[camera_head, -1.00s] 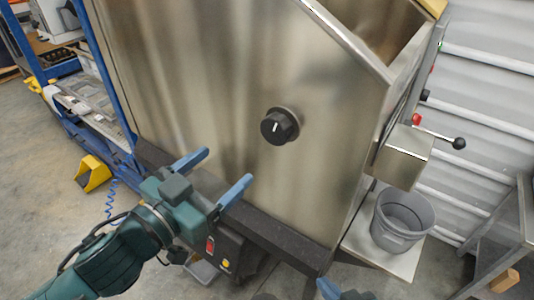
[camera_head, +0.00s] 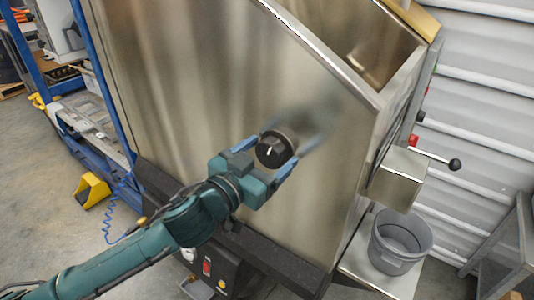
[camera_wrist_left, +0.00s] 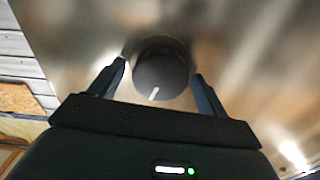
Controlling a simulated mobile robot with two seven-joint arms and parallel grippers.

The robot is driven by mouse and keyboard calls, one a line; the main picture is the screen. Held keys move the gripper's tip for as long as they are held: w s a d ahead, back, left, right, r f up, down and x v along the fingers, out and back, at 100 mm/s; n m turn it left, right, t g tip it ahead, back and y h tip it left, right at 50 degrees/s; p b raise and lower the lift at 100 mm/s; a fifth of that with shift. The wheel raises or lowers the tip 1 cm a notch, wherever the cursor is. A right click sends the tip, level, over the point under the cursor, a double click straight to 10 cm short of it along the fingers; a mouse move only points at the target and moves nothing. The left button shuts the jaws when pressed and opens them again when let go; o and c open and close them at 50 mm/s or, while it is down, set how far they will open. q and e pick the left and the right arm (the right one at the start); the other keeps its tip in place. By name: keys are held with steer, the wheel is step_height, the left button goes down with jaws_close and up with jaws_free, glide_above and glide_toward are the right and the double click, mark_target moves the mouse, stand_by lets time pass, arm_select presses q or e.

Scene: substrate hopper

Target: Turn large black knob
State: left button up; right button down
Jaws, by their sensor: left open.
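The large black knob (camera_head: 274,149) sticks out from the front of the steel hopper (camera_head: 200,70). A white mark shows on its face. My left gripper (camera_head: 272,153) is open, with one blue finger on each side of the knob. In the left wrist view the knob (camera_wrist_left: 161,72) sits between the two dark fingertips (camera_wrist_left: 160,75), with a visible gap at each side. Its white mark points down and slightly left there. My right gripper is not in view.
A steel box with a black ball-ended lever (camera_head: 455,164) is on the hopper's right side. A grey bucket (camera_head: 400,243) stands below it. A dark bar with a red switch (camera_head: 207,267) under it runs along the hopper's lower edge.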

arm_select(q)
steer(key=c, duration=1)
